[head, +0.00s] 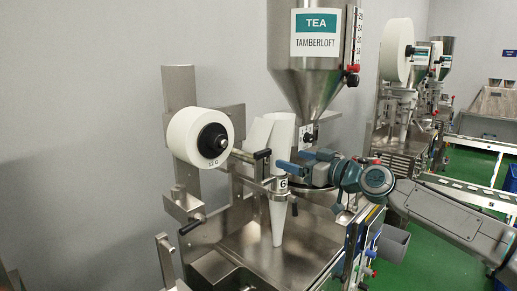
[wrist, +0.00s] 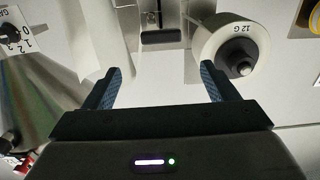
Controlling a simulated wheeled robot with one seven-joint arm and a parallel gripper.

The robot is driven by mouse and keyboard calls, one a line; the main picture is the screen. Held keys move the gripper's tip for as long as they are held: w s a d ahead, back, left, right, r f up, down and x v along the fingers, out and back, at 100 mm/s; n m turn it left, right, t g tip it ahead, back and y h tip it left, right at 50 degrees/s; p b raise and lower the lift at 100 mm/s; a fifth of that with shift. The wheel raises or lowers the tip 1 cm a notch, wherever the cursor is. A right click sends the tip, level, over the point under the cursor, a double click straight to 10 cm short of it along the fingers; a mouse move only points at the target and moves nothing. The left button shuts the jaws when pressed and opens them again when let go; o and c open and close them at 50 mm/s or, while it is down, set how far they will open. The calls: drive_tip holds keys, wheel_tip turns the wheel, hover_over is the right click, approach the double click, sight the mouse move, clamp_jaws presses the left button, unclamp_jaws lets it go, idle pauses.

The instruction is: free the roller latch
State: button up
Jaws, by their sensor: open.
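My gripper (head: 293,161) is open and empty, its blue fingers pointing left toward the packing machine. In the wrist view the two fingers (wrist: 161,82) stand apart with nothing between them. A black-handled lever (head: 262,154) sits on the metal bar between the white paper roll (head: 184,136) and the forming tube, just left of my fingertips. A black bar on a metal bracket (wrist: 158,37) shows beyond the fingers in the wrist view; it may be the same lever. I cannot tell for sure which part is the roller latch. The roll also shows there, marked 12 G (wrist: 213,42).
The tea hopper (head: 308,85) hangs above my gripper. A second black handle (head: 191,228) is lower left. More machines stand at the back right.

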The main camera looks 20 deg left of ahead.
sight(265, 151)
drive_tip(key=p+x, duration=0.5)
drive_tip(key=x, duration=0.7)
drive_tip(key=shift+s+a+r, duration=0.1)
drive_tip(key=shift+a, duration=0.15)
drive_tip(key=shift+w+a, duration=0.25)
drive_tip(key=shift+a, duration=0.35)
drive_tip(key=c, duration=1)
